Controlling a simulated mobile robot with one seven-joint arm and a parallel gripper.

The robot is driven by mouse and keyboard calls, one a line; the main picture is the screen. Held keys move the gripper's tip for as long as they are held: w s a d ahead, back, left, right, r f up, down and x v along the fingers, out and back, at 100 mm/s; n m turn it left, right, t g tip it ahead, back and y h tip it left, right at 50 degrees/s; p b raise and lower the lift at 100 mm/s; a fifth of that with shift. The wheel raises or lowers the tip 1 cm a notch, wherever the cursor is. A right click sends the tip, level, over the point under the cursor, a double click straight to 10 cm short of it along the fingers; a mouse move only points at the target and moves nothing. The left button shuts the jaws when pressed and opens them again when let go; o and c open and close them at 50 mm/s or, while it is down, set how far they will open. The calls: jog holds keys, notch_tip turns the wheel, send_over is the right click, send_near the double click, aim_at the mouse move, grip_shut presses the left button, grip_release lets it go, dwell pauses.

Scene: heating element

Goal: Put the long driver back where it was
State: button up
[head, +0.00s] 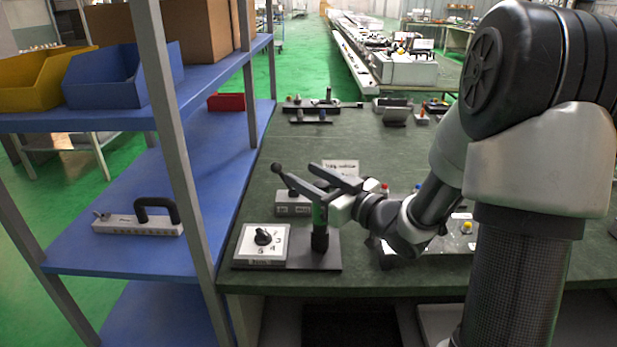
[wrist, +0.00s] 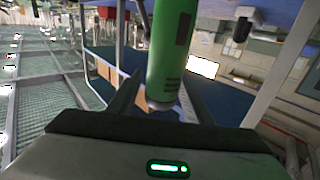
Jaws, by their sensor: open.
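The long driver (head: 319,214), with a green body, stands upright over a black holder (head: 320,240) on a dark base plate. Whether the driver's lower end is fully seated in the holder cannot be told.
A white dial box (head: 261,246) sits left of the holder, and a grey labelled box (head: 293,203) stands behind. A panel with coloured buttons (head: 466,228) lies to the right. A blue shelf rack (head: 130,240) with a black-handled device (head: 138,224) borders the left side of the green bench.

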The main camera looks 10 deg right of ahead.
jog(key=p+v, duration=0.1)
jog(key=v, duration=1.1)
jog(key=shift+r, duration=0.2)
